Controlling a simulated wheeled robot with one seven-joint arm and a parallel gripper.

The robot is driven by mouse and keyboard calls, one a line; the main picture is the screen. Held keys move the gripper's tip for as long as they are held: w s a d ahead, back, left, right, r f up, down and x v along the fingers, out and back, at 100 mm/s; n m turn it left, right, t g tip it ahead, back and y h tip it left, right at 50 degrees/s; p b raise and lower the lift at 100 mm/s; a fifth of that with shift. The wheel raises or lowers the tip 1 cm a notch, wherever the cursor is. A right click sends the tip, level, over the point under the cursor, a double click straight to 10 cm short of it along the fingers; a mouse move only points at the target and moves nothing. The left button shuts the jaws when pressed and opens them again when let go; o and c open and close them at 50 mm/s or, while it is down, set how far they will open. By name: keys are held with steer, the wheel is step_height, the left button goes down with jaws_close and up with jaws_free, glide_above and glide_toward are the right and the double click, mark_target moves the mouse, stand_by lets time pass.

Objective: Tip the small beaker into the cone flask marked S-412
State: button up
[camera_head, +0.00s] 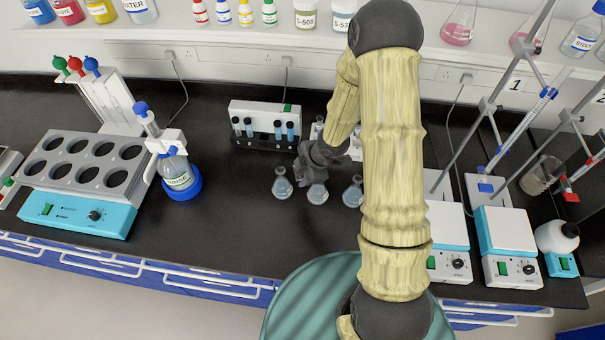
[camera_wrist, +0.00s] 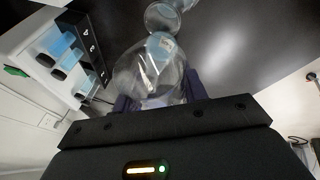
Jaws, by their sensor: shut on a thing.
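My gripper (camera_wrist: 158,96) is shut on a clear glass beaker (camera_wrist: 142,72) in the wrist view. Pale blue shows at the beaker's far end, next to a glass flask (camera_wrist: 163,16); whether it is in the beaker or the flask I cannot tell. The wrist view is strongly tilted. In the head view my gripper (camera_head: 312,164) is just behind the middle flask (camera_head: 317,193); the beaker is hidden there. Other cone flasks stand at left (camera_head: 282,185) and right (camera_head: 353,193). All three hold pale blue liquid. I cannot read S-412 on any flask.
A white unit with a black tube rack (camera_head: 262,141) stands behind the left flask; its tubes also show in the wrist view (camera_wrist: 68,54). Hotplates (camera_head: 505,232) and stands are at right. Bench front is clear.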

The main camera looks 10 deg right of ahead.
steer(key=shift+a+f+h+b, duration=0.2)
steer(key=shift+f+h+b, duration=0.2)
steer(key=shift+b, duration=0.25)
steer(key=shift+d+r, duration=0.15)
steer(key=shift+r, duration=0.05)
steer(key=shift+f+h+b, duration=0.4)
steer(key=shift+f+b, duration=0.05)
steer(key=shift+b, duration=0.6)
steer(key=shift+a+h+b, duration=0.2)
steer(key=shift+h+b, duration=0.2)
steer(key=shift+b, duration=0.35)
steer(key=shift+d+r, duration=0.1)
